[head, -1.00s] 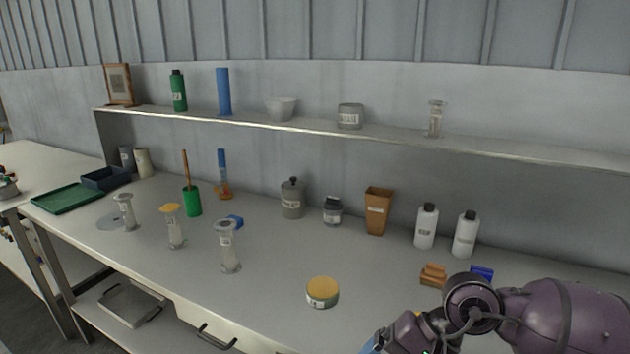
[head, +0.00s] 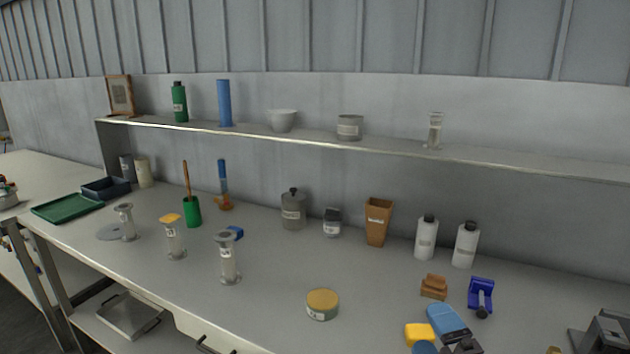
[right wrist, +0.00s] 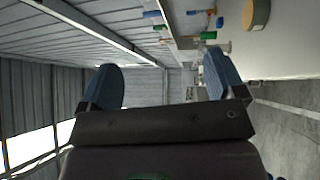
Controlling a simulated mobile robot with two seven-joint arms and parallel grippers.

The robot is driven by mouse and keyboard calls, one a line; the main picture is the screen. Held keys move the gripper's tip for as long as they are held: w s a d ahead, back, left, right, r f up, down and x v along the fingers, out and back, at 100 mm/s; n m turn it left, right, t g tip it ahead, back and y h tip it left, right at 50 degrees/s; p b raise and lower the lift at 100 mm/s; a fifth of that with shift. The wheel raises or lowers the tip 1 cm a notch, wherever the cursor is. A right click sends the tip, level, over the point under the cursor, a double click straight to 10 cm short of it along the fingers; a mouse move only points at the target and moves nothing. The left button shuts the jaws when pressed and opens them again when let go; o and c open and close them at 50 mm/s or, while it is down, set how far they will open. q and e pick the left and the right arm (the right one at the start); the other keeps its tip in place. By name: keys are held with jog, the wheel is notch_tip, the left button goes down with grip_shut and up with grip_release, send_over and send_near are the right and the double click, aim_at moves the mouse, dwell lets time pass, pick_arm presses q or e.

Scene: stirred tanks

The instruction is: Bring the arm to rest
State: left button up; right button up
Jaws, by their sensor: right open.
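My right gripper (head: 431,328) shows at the bottom edge of the head view, with two blue fingers on a dark body. In the right wrist view the same gripper (right wrist: 165,76) has its fingers wide apart with nothing between them. In the head view a yellow block (head: 418,336) shows close to the fingers; I cannot tell how far below them it lies. My left gripper is not in view.
Near my right gripper on the bench are a yellow-lidded round tin (head: 322,305), a brown block (head: 434,287), a blue clamp-like piece (head: 481,293) and a dark device (head: 605,335). White bottles (head: 465,246) stand behind. A shelf (head: 300,136) runs above the bench.

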jog(key=s+d+f+m+g+h, duration=0.3)
jog(key=s+d+f+m+g, duration=0.1)
jog(key=f+m, duration=0.25)
jog(key=s+d+f+m+g+h, duration=0.3)
jog(key=s+d+f+m+g, duration=0.15)
jog(key=f+m, duration=0.2)
jog(key=s+d+f+m+g, duration=0.1)
jog(key=s+f+m+g, duration=0.3)
jog(key=s, duration=0.3)
jog(key=s+d+f+m+g, duration=0.1)
jog(key=s+f+m+g, duration=0.25)
jog(key=s, duration=0.35)
jog(key=w+f+t+y, duration=0.1)
jog(key=w+f+t, duration=0.6)
jog(key=f, duration=0.3)
jog(key=shift+w+a+f+n+t, duration=0.2)
jog(key=shift+w+n+t, duration=0.25)
jog(key=shift+t, duration=0.25)
